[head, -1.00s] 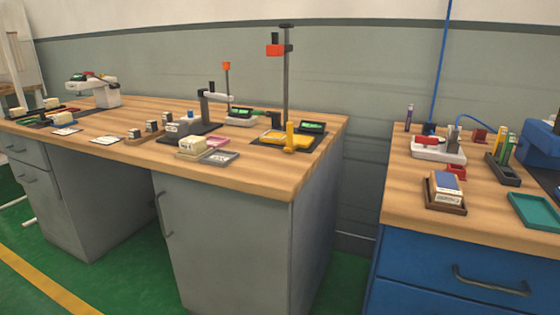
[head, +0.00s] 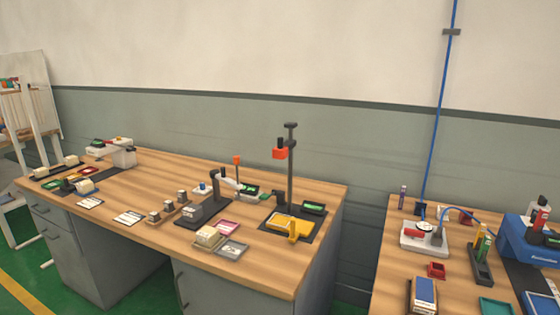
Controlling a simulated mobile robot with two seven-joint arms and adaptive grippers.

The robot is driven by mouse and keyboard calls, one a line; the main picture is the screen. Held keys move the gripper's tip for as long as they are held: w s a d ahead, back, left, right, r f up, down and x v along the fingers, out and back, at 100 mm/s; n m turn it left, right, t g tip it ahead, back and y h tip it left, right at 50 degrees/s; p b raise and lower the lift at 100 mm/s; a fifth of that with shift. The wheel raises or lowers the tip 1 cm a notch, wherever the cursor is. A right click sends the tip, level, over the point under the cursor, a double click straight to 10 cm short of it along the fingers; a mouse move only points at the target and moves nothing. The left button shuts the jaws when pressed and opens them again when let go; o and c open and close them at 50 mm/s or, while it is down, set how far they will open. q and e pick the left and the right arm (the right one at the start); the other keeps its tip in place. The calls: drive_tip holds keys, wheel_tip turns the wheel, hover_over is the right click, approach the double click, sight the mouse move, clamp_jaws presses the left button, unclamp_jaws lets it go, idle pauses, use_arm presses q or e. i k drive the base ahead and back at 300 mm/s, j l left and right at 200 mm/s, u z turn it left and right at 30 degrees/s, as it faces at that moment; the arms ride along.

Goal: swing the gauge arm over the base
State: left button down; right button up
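On the wooden bench at left, a short dark post (head: 215,185) stands on a dark base plate (head: 190,222). A pale arm (head: 229,184), which looks like the gauge arm, reaches from the post's top toward the right. Its far end appears beyond the right side of the base plate, near a small device with a green display (head: 249,191). A grey block (head: 191,211) sits on the base plate. Fine details of the arm are too small to tell. Neither of my grippers is in view.
A tall stand with an orange head (head: 280,150) and a yellow tray (head: 289,225) are to the right. A cream block (head: 208,236), a pink tray (head: 228,228) and a grey tray (head: 232,248) lie in front. A gap separates this bench from the right bench (head: 388,262).

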sight(215, 173)
drive_tip(key=z, duration=0.25)
drive_tip(key=i+j+z, duration=0.2)
drive_tip(key=j+z, duration=0.25)
drive_tip(key=j, duration=0.15)
drive_tip(key=j+z, duration=0.45)
drive_tip(key=j, duration=0.2)
drive_tip(key=j+z, duration=0.4)
drive_tip(key=j, duration=0.3)
